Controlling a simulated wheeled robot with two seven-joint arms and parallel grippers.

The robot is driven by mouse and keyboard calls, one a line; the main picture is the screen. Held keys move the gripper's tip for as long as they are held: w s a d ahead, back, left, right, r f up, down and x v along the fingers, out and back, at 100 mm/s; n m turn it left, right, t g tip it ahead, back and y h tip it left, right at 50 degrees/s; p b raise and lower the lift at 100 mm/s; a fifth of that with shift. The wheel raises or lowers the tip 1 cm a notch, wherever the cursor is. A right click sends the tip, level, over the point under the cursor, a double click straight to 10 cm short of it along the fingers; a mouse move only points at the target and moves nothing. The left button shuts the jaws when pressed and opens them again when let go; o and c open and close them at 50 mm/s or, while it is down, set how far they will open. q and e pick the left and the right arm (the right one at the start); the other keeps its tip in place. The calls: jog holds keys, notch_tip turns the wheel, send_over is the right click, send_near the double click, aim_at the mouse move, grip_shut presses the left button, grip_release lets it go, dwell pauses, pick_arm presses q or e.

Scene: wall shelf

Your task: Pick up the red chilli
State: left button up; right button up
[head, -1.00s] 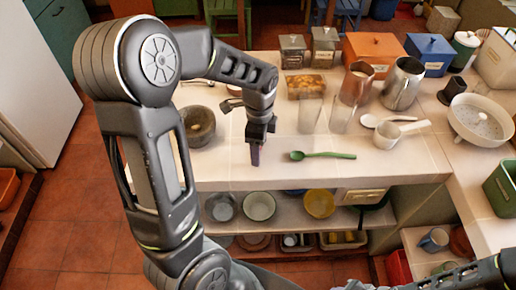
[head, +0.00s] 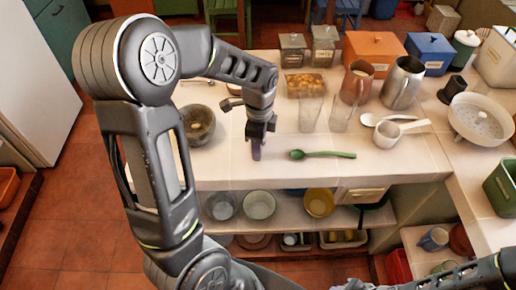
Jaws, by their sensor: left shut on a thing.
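My left gripper (head: 257,150) points straight down at the front part of the pale counter (head: 215,168). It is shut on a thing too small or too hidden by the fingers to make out. No red chilli shows clearly anywhere in the head view. A green spoon (head: 322,154) lies on the counter just right of the gripper. My right arm shows only in part at the lower right, and its gripper is not visible.
A dark stone bowl (head: 198,124) stands left of the gripper. Two clear glasses (head: 310,112), a copper jug (head: 356,84), a steel jug (head: 402,84) and a white pan (head: 390,134) stand to the right. Bowls (head: 259,205) sit on the shelf below.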

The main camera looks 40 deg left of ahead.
pick_arm(q)
jog(key=c, duration=0.3)
notch_tip(320, 180, up, 10)
jog(key=b, duration=0.1)
dwell(0.5)
dwell(0.5)
